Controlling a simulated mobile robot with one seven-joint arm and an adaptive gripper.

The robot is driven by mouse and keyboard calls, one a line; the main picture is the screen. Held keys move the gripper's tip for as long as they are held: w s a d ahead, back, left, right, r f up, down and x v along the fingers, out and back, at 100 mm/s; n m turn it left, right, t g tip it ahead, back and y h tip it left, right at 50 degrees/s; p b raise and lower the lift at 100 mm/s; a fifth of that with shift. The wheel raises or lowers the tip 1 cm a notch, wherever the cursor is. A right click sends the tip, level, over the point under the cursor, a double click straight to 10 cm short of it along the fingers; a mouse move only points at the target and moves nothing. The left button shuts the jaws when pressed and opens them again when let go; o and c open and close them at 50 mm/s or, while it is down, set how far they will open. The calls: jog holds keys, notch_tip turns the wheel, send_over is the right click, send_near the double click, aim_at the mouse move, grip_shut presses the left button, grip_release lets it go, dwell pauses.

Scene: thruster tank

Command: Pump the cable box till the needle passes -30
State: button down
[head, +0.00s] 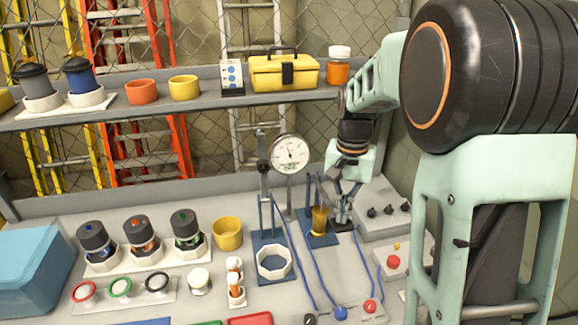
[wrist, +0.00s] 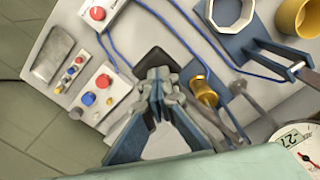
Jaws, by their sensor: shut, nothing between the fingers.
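My gripper (head: 343,218) is shut and empty, pointing down over a dark square pad (wrist: 157,58) beside the brass cylinder (head: 319,220). In the wrist view its fingertips (wrist: 160,76) are together just at the pad's near edge; I cannot tell whether they touch it. In the wrist view the gauge (wrist: 292,140) is cut off at the corner and reads -27. A white box with a red button and a blue cable (head: 373,309) sits at the front; it also shows in the wrist view (wrist: 109,8).
A blue stand with a white octagonal ring (head: 273,263) and a yellow cup (head: 228,233) are left of the brass cylinder. A grey box with black knobs (head: 383,212) lies to the right. Blue cables cross the bench. A shelf (head: 200,107) runs above.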

notch_tip(320, 180, down, 8)
jog(key=b, duration=0.5)
notch_tip(320, 180, up, 13)
jog(key=p, duration=1)
jog(key=shift+w+r+p, duration=0.1)
jog(key=shift+r+p, duration=0.05)
jog(key=shift+p, duration=0.15)
